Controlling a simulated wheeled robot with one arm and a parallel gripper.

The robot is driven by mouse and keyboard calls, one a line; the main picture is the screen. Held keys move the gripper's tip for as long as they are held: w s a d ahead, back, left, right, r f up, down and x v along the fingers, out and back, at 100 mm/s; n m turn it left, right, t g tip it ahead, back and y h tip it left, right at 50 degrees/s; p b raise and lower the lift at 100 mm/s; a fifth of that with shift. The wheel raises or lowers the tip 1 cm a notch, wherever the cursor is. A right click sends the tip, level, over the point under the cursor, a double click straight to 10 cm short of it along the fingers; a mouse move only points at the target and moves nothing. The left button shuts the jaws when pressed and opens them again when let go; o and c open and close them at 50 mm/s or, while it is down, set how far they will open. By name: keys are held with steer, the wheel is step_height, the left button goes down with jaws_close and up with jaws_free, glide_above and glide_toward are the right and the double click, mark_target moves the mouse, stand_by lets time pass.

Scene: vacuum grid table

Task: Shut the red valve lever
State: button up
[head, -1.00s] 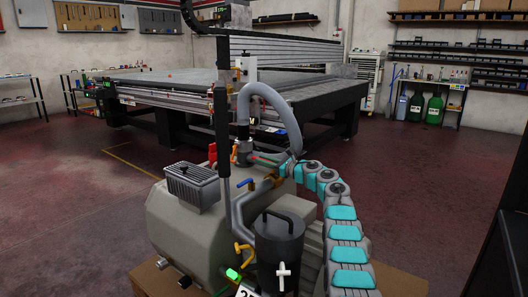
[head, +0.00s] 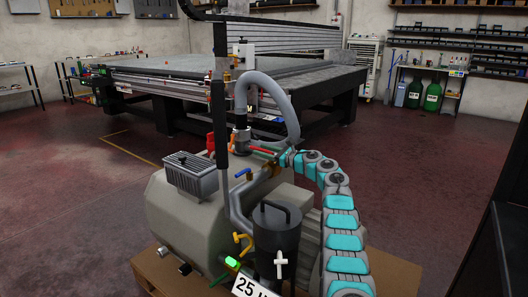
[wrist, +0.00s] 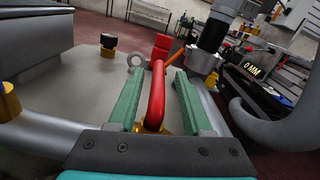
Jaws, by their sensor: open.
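The red valve lever (wrist: 156,98) runs lengthwise between the two green fingers of my gripper (wrist: 158,74) in the wrist view. The fingers are open, one on each side, with a narrow gap showing to each. A brass part shows at the lever's near end. In the head view the red lever (head: 262,149) sticks out to the right at the top of the pump unit, below the grey hose. My gripper (head: 279,154) is at its right end. The fingers are too small there to tell apart.
The pump unit (head: 180,222) stands on a wooden pallet (head: 392,280). A grey hose (head: 287,105) arches close above the lever. A blue lever (head: 243,173), a yellow lever (head: 243,240) and a black canister (head: 276,243) sit nearby. The big table (head: 330,80) stands behind.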

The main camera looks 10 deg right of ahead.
steer(key=b, duration=0.1)
steer(key=s+d+b, duration=0.1)
steer(key=b, duration=0.1)
steer(key=shift+s+f, duration=0.1)
steer(key=shift+f, duration=0.2)
steer(key=shift+r+b+v, duration=0.15)
steer(key=shift+b+v, duration=0.2)
steer(key=shift+v, duration=1.15)
steer(key=shift+r+b+v, duration=0.15)
steer(key=shift+b+v, duration=0.2)
steer(key=shift+v, duration=1.2)
steer(key=shift+d, duration=0.1)
